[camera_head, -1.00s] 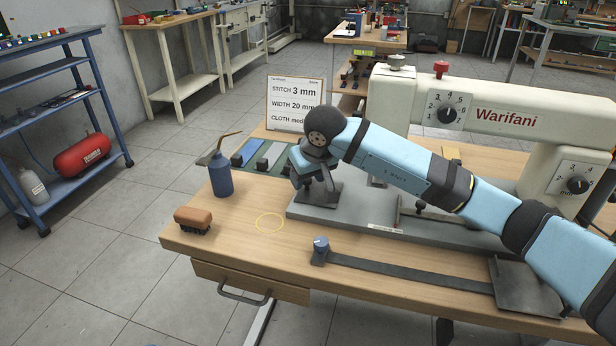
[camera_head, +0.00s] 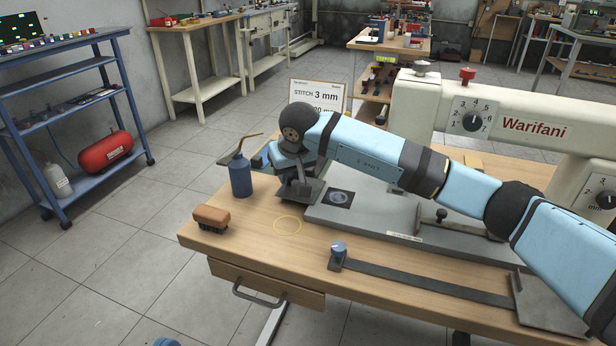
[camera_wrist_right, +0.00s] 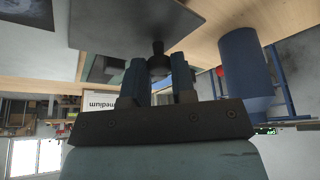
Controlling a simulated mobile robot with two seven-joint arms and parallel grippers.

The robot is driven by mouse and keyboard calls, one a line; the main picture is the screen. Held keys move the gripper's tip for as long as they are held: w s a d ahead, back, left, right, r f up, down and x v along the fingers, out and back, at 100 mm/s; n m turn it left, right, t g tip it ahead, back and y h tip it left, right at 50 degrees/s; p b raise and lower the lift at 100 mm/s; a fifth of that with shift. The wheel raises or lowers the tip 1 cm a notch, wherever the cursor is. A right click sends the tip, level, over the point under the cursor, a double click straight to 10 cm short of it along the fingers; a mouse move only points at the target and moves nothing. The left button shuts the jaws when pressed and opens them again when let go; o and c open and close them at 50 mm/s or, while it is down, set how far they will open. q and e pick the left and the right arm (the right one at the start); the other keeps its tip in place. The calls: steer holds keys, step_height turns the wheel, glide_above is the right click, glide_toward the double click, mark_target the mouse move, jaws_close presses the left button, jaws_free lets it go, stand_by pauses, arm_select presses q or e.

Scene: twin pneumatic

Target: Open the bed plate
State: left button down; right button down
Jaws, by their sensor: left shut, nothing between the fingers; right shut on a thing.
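The bed plate (camera_head: 303,198) is a dark grey square plate at the left end of the sewing machine's grey bed (camera_head: 368,220). It sits to the left of a dark square opening (camera_head: 339,198) with a round part inside. My right gripper (camera_head: 297,176) is over the plate and partly hides it. In the right wrist view, the gripper (camera_wrist_right: 158,78) is shut on the plate's dark knob (camera_wrist_right: 158,62), and the plate (camera_wrist_right: 140,20) shows beyond it. The opening (camera_wrist_right: 28,12) shows at the upper left. My left gripper is not in view.
A blue oil bottle (camera_head: 240,173) stands close left of the gripper. A brush (camera_head: 211,218) and an empty yellow ring (camera_head: 288,225) are on the table's front left. A sign (camera_head: 318,93) stands behind. A bar with a blue-topped knob (camera_head: 338,251) runs along the front.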

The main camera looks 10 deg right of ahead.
steer(key=c, duration=1.3)
jaws_free()
steer(key=o, duration=0.4)
steer(key=shift+c, duration=0.2)
